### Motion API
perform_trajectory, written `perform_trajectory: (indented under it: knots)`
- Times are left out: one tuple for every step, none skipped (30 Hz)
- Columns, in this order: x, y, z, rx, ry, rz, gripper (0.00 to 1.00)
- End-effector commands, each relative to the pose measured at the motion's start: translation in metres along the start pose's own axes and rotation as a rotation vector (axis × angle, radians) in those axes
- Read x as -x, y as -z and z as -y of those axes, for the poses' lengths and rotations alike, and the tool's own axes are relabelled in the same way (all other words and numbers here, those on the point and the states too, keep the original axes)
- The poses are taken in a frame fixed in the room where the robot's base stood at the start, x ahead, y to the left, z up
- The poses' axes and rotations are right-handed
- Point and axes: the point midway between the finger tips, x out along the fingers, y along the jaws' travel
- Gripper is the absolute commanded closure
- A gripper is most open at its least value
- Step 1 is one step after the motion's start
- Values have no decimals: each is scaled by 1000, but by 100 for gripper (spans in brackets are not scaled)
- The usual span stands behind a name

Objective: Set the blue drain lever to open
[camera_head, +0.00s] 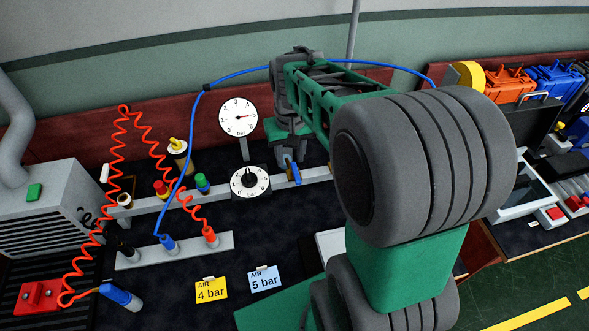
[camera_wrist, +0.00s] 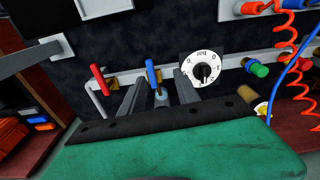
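The blue drain lever (camera_head: 294,174) sits on the grey rail (camera_head: 222,189), just right of the lower dial, and lies roughly crosswise to the rail. In the wrist view the blue lever (camera_wrist: 151,75) stands between the two grey fingers of my gripper (camera_wrist: 158,82). The fingers are spread, with gaps to the lever on both sides. In the head view my gripper (camera_head: 286,150) is right at the lever and hides part of its mount. I cannot tell whether the fingers touch it.
A red lever (camera_wrist: 99,80) stands beside the left finger in the wrist view. The lower dial (camera_head: 250,180) is close on the other side. A round gauge (camera_head: 239,117) rises behind the rail. A blue hose (camera_head: 192,125) arches overhead. Yellow (camera_head: 211,290) and blue (camera_head: 264,279) cards lie in front.

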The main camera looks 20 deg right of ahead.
Motion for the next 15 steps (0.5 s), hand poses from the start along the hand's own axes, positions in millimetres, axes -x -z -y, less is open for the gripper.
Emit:
perform_trajectory:
  knots:
    - [-18,11,-11,-24,-1,40,62]
    - [-26,16,-16,-35,-1,56,62]
    - [-34,22,-21,-45,-1,72,62]
    - [-39,24,-24,-52,-1,82,62]
    - [-44,26,-27,-56,0,91,62]
    - [-48,28,-28,-60,0,96,62]
    - [-52,28,-29,-61,0,99,62]
    - [-55,28,-29,-61,0,100,62]
    - [-59,27,-29,-61,0,101,62]
    - [-64,27,-29,-60,0,101,62]
    - [-70,26,-29,-60,0,102,62]
    - [-77,25,-28,-60,0,102,62]
    - [-84,24,-28,-60,0,103,62]
    - [-90,24,-28,-59,0,102,62]
    - [-97,23,-28,-59,0,101,62]
